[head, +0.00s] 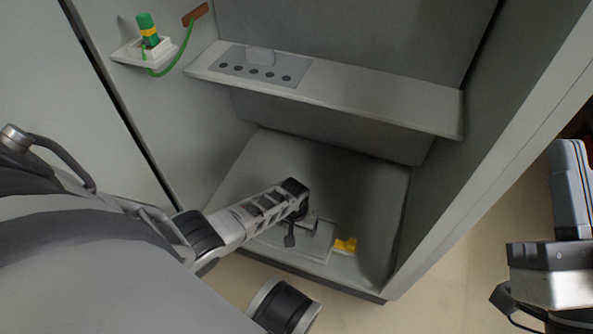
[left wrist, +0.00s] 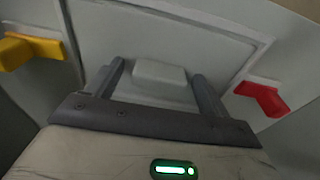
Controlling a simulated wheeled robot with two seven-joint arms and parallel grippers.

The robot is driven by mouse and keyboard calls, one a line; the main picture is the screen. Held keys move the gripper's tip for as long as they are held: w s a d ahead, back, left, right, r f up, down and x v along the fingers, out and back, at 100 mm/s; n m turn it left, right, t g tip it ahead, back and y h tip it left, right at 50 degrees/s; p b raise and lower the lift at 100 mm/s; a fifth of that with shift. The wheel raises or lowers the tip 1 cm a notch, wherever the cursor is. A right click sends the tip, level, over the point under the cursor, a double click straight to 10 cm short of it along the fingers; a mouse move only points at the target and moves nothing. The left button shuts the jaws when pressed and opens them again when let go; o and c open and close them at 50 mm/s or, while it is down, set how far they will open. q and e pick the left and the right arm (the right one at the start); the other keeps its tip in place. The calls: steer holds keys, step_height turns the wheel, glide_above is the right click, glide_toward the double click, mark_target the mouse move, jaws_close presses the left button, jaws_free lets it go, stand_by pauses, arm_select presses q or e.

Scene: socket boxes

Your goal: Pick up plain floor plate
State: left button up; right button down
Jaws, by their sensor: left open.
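A plain grey floor plate (head: 318,246) lies on the floor of the cabinet. In the left wrist view the plate (left wrist: 205,42) carries a pale block-shaped handle (left wrist: 160,78). My left gripper (head: 302,230) is over the plate and points down at it. In the left wrist view my left gripper (left wrist: 160,82) is open, with one finger on each side of the handle; I cannot tell if they touch it. My right arm shows at the right edge of the head view, outside the cabinet; its fingers cannot be made out.
A yellow piece (head: 345,244) sits beside the plate; a red piece (left wrist: 263,98) shows on its other side in the left wrist view. A shelf (head: 380,103) with a panel of dark round holes (head: 262,66) is above. A green-and-yellow plug (head: 148,28) stands on a wall bracket.

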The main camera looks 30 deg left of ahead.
arm_select(q)
steer(key=c, duration=1)
steer(key=shift+r, duration=0.1)
